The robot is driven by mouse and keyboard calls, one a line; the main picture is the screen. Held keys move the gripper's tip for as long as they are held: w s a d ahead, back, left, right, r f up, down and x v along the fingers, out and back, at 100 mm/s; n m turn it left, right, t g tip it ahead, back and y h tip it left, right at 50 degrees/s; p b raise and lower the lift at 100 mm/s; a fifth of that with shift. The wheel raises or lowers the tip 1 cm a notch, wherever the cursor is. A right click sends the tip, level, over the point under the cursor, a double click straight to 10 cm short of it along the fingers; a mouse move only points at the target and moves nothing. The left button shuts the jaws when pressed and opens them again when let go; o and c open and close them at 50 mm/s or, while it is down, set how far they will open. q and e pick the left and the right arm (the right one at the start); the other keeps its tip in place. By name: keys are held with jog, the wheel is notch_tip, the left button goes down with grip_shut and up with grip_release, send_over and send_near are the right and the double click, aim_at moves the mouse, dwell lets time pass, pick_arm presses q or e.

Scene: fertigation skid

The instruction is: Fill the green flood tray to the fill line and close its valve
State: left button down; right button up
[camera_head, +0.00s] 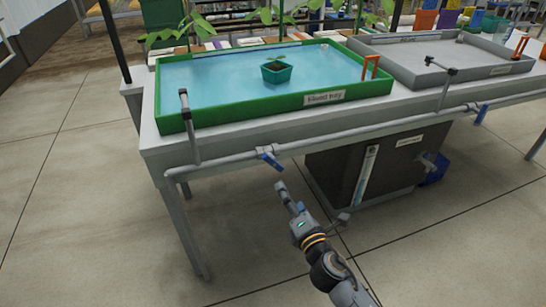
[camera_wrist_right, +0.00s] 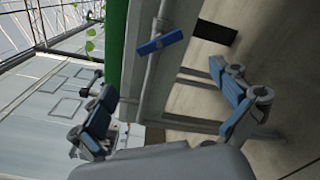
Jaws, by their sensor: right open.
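The green flood tray (camera_head: 226,115) stands on the bench in the head view, with blue water (camera_head: 215,78) covering its floor. Its fill line cannot be made out. A blue valve handle (camera_head: 270,158) sits on the grey pipe below the tray's front edge, angled across the pipe. It also shows in the right wrist view (camera_wrist_right: 160,43), set across the pipe. My right gripper (camera_head: 311,203) is open and empty, below and slightly right of the handle, apart from it. Its spread fingers show in the wrist view (camera_wrist_right: 168,105). My left gripper is not in view.
A green pot with a seedling (camera_head: 276,71) stands in the water. A grey tray (camera_head: 440,58) is to the right, with another blue handle (camera_head: 481,114) on the pipe. A dark tank (camera_head: 395,165) stands under the bench. The floor in front is clear.

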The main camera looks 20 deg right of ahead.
aim_at(274, 165)
jog(key=shift+n, duration=0.7)
jog(key=w, duration=0.8)
jog(key=shift+a, duration=0.1)
jog(key=w, duration=0.4)
jog(key=shift+b, duration=0.4)
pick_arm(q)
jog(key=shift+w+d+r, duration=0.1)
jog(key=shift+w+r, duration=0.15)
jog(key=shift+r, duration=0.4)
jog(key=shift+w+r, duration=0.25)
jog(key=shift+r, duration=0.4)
pick_arm(e)
jog(key=shift+w+a, duration=0.1)
jog(key=shift+w, duration=0.7)
jog(key=shift+c, duration=0.2)
jog(key=c, duration=1)
